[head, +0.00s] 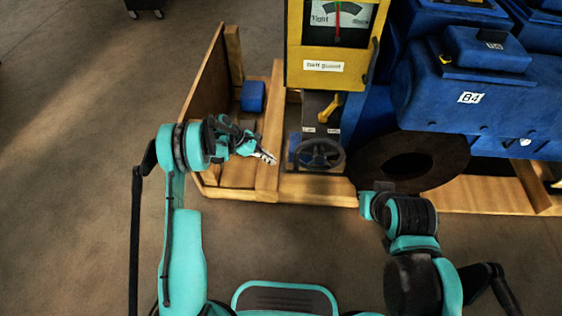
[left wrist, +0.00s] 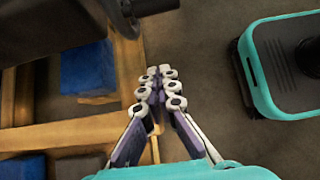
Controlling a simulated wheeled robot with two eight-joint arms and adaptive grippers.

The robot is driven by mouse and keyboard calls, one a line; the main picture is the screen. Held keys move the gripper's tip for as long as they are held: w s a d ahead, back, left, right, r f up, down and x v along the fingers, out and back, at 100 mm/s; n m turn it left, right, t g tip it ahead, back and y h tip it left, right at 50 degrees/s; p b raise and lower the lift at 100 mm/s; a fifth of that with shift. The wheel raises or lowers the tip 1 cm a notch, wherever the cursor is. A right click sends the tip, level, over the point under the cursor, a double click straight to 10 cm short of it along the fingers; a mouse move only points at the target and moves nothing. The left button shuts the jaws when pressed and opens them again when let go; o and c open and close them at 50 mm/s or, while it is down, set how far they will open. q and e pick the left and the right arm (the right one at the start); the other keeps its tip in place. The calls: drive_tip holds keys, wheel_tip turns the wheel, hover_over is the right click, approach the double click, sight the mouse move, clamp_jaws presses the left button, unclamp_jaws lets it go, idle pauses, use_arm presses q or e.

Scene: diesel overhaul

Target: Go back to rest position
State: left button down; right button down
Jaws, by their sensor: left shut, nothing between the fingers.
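My left gripper (head: 268,158) is over the front left part of the wooden pallet frame, just left of the black handwheel. Its fingers are together with nothing between them, which also shows in the left wrist view (left wrist: 160,92). My right arm (head: 405,225) reaches forward in front of the dark round disc, and its gripper fingers are not clearly visible. My teal base (left wrist: 285,65) shows at the right of the left wrist view.
A yellow gauge box (head: 331,62) stands above the black handwheel (head: 319,153). A blue block (head: 252,96) lies in the wooden frame (head: 268,130). Floor at the left (head: 80,180) is clear.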

use_arm(q)
drive_tip(key=shift+a+r, duration=0.5)
drive_tip(key=shift+a, duration=0.3)
drive_tip(key=s+a+r+m+t+y, duration=0.15)
drive_tip(key=s+r+m, duration=0.25)
drive_tip(key=r, duration=0.7)
drive_tip(key=s+r+m+t+y, duration=0.1)
drive_tip(key=s+r+m+y, duration=0.25)
drive_tip(key=r, duration=0.75)
drive_tip(key=s+a+r+m+t+y, duration=0.1)
drive_tip(key=s+m, duration=0.4)
drive_tip(key=s, duration=0.6)
drive_tip(key=s+a+r+m+t+y, duration=0.2)
drive_tip(key=s+a+r+m+t, duration=0.1)
drive_tip(key=s, duration=0.8)
drive_tip(key=shift+a+r+m+t+y, duration=0.35)
drive_tip(key=shift+a+r+m, duration=0.5)
drive_tip(key=shift+m, duration=0.4)
drive_tip(key=shift+d+r, duration=0.1)
